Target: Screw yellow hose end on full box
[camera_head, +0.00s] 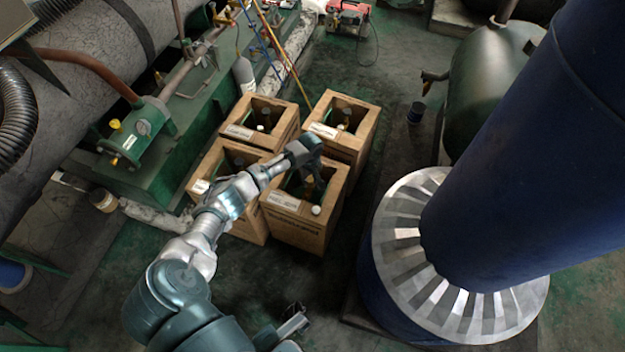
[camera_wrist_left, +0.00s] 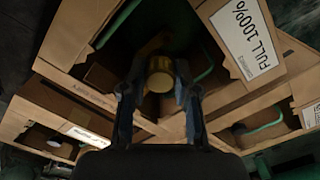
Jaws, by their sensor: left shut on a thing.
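My left gripper (camera_head: 304,150) reaches over the open top of the front right cardboard box (camera_head: 303,236). In the left wrist view my left gripper (camera_wrist_left: 158,98) is shut on a small brass-yellow round piece (camera_wrist_left: 160,74) above the box opening. I cannot tell whether this piece is the hose end. The label (camera_wrist_left: 243,38) beside that opening reads FULL 100%. A thin yellow hose (camera_head: 282,57) runs down from the upper left towards the boxes; its lower end is not clear. A dark gripper-like part (camera_head: 293,322), perhaps my right gripper, shows low in the head view.
Other open boxes stand close by: back left (camera_head: 286,128), back right (camera_head: 367,138) and front left (camera_head: 196,183). A small white cap (camera_head: 316,210) lies on the front right box's rim. A large blue column (camera_head: 540,150) stands at right. Green machinery (camera_head: 150,175) is at left.

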